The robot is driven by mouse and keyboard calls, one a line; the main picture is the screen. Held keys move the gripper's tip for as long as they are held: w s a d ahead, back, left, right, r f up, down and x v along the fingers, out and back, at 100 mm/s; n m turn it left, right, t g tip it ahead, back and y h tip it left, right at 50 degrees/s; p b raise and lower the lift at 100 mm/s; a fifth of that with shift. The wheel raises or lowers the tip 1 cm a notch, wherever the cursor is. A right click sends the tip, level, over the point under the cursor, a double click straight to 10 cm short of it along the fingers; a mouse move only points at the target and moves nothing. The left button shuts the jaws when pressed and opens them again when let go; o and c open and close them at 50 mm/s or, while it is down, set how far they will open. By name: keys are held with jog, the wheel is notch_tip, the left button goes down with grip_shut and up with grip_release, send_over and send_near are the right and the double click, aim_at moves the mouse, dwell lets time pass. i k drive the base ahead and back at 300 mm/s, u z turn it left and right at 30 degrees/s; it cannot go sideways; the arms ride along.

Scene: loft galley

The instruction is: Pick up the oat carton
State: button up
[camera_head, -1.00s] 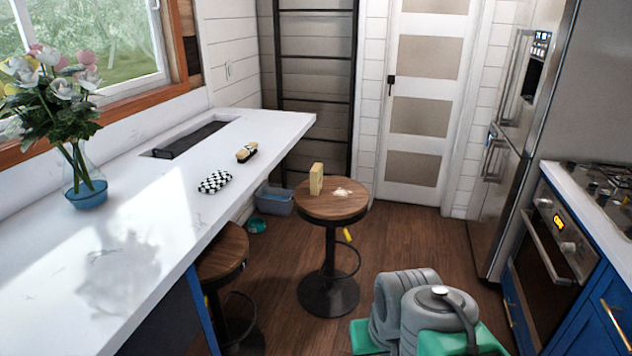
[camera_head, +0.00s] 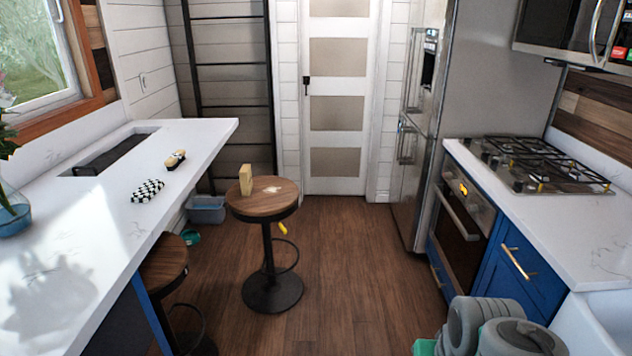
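A small upright tan carton (camera_head: 246,171), which looks like the oat carton, stands on the round wooden top of a stool (camera_head: 262,206). It is near the left back part of the seat. A pale patch (camera_head: 272,189) lies beside it on the seat, like spilled flakes. No print on the carton is readable at this distance. Only grey and green links of my arm show at the bottom right, well away from the stool. My gripper is not in view.
A white counter (camera_head: 95,235) runs along the left with a checkered item (camera_head: 147,191) and a small dark-and-tan object (camera_head: 175,160). A second stool (camera_head: 163,264) stands beneath it. A blue-grey bin (camera_head: 206,210) is behind. Open wood floor (camera_head: 345,270) lies right of the stool.

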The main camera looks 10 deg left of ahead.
aim_at(245, 172)
jog(key=z, duration=0.1)
jog(key=i, duration=1)
jog(key=u, duration=0.5)
jog(key=i, duration=1.3)
jog(key=u, duration=1.65)
jog(key=i, duration=0.85)
jog(key=u, duration=0.95)
jog(key=i, duration=0.5)
jog(key=z, duration=0.05)
